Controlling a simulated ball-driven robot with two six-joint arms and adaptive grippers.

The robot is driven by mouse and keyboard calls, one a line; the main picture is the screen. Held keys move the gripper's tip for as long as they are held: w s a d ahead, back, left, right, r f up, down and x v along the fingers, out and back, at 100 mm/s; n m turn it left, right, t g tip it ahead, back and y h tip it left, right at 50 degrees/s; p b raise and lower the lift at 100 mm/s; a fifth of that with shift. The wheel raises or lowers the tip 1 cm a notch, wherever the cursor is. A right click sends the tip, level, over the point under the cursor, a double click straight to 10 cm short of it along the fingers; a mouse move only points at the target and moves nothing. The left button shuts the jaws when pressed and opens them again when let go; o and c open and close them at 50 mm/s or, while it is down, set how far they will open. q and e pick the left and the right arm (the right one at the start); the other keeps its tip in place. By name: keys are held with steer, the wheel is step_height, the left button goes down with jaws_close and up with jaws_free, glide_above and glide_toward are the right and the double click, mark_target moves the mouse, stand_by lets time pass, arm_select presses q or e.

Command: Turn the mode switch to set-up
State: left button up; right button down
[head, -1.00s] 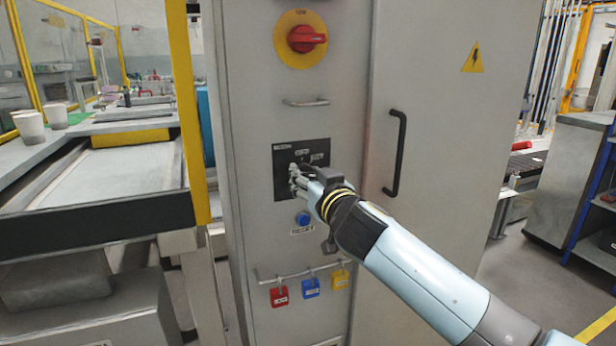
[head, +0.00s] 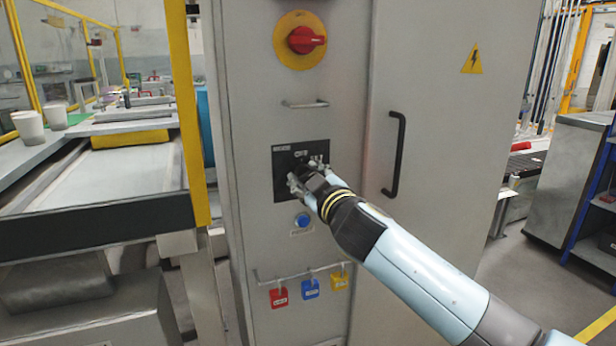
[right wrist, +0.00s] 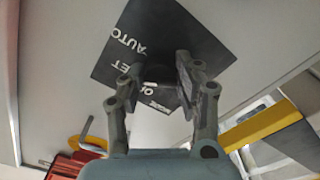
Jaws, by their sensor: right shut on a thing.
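The mode switch (right wrist: 160,73) sits on a black square plate (head: 282,182) on the front of the grey cabinet. In the right wrist view the plate (right wrist: 185,30) shows white lettering, with AUTO and part of a word ending in ET readable. My right gripper (head: 308,174) is at the plate, its fingers shut on the dark switch knob, one on each side. The gripper also shows in the right wrist view (right wrist: 159,76). In the head view the gripper hides the knob, and I cannot tell where its pointer stands. My left gripper is out of view.
A red rotary handle (head: 305,40) on a yellow disc is above the plate, with a metal handle (head: 305,103) between. A blue button (head: 303,220) is just below. Red, blue and yellow padlocks (head: 310,288) hang lower. A black door handle (head: 396,155) is to the right.

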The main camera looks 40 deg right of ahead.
steer(key=shift+n, duration=1)
steer(key=shift+f, duration=0.1)
steer(key=c, duration=1)
jaws_free()
steer(key=shift+o, duration=0.3)
steer(key=v, duration=1.2)
